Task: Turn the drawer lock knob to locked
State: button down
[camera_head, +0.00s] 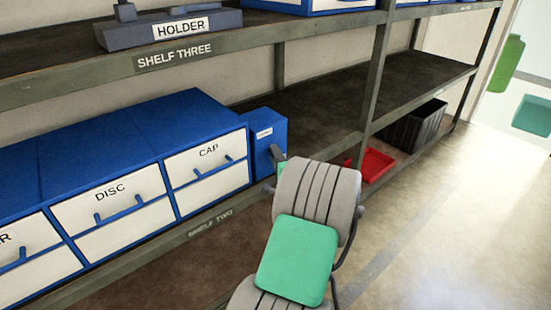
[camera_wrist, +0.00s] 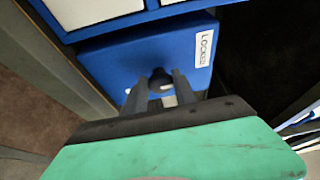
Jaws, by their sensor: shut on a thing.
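The drawer lock knob (camera_wrist: 160,77) is a small dark knob on the face of a blue lock box (camera_wrist: 122,60). In the wrist view my gripper (camera_wrist: 161,92) has its two dark fingers on either side of the knob, shut on it. A white label (camera_wrist: 204,48) near the box's edge appears to read LOCKED. In the head view the lock box (camera_head: 263,135) stands at the right end of the drawer row, and my arm hides most of the gripper and knob. The knob's exact turn angle is hard to tell.
Blue cabinets with white drawers marked DISC (camera_head: 112,200) and CAP (camera_head: 207,170) stand left of the lock box on shelf two. A red tray (camera_head: 375,165) and a black crate (camera_head: 410,128) lie to the right. Shelf three (camera_head: 175,58) runs above. The floor at right is clear.

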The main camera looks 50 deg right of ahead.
jog(key=c, duration=1)
grip_release()
jog(key=v, duration=0.7)
jog(key=shift+s+a, duration=0.25)
jog(key=shift+s, duration=0.05)
